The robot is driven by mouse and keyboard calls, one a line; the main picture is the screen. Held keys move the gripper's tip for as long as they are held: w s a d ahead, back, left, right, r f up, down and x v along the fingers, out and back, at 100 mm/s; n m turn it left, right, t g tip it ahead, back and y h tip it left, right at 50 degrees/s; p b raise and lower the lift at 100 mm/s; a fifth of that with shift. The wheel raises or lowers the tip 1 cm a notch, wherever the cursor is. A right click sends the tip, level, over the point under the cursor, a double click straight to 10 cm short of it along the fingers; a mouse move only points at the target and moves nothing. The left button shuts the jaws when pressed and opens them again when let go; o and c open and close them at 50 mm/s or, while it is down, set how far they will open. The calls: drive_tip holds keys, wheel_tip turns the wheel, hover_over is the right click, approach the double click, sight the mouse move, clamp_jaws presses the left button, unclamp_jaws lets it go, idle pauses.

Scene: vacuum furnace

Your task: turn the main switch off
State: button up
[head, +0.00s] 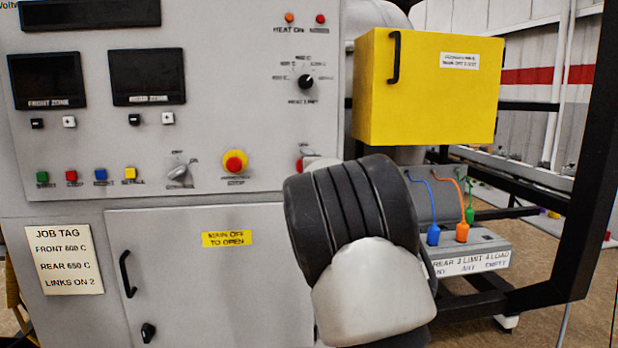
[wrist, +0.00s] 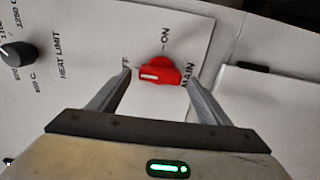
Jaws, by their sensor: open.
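The main switch shows in the wrist view as a red knob (wrist: 160,71) on the pale panel, beside the labels ON and MAIN. Its white mark lies at the left end of its handle, toward a partly hidden label ending in F. My gripper (wrist: 157,79) is open, with one finger on each side of the knob. I cannot tell whether the fingers touch it. In the head view my arm's end covers most of the switch, and only a small red part (head: 301,161) shows. My fingers are hidden there.
A red and yellow emergency button (head: 235,162) and a grey rotary switch (head: 180,173) are left of my arm. A heat limit knob (head: 305,82) is above, also seen in the wrist view (wrist: 17,55). A yellow box (head: 428,95) stands out at the right.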

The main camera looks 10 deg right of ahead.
drive_tip(key=s+p, duration=0.1)
drive_tip(key=s, duration=1.6)
